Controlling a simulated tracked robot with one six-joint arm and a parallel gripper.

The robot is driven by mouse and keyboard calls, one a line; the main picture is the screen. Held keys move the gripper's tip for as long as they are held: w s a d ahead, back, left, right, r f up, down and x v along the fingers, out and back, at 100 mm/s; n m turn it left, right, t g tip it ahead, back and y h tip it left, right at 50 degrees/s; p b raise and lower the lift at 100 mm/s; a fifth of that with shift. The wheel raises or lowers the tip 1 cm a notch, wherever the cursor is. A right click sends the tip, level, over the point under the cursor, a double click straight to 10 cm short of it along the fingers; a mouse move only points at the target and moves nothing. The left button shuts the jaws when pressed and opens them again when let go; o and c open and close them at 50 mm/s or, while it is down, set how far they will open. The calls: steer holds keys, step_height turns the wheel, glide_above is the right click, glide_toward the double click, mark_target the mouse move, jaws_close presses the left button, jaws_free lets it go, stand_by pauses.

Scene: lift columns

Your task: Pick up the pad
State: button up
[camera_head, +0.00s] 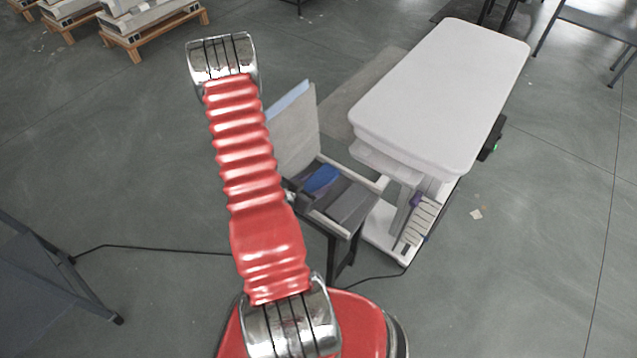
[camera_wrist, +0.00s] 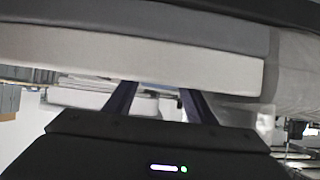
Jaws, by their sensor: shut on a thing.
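In the wrist view, a wide pale slab (camera_wrist: 130,50), which I take to be the pad, crosses the upper part of the picture. It has a whitish front edge and a blue-grey face above it. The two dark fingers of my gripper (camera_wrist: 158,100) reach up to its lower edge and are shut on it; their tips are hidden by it. In the head view, my red arm stands in front and my gripper cannot be made out.
A white-topped lift table (camera_head: 440,90) stands just right of the chair. A dark cable (camera_head: 150,248) runs over the floor. Pallets with blocks (camera_head: 150,25) lie at the back left, and a grey table (camera_head: 45,280) at the left edge. Open floor lies between them.

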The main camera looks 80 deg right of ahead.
steer(key=c, duration=0.4)
steer(key=shift+o, duration=0.2)
steer(key=shift+r, duration=0.2)
step_height(320, 180, up, 28)
steer(key=shift+f, duration=0.2)
stand_by(0.8)
steer(key=shift+c, duration=0.2)
steer(key=shift+s, duration=0.1)
stand_by(0.4)
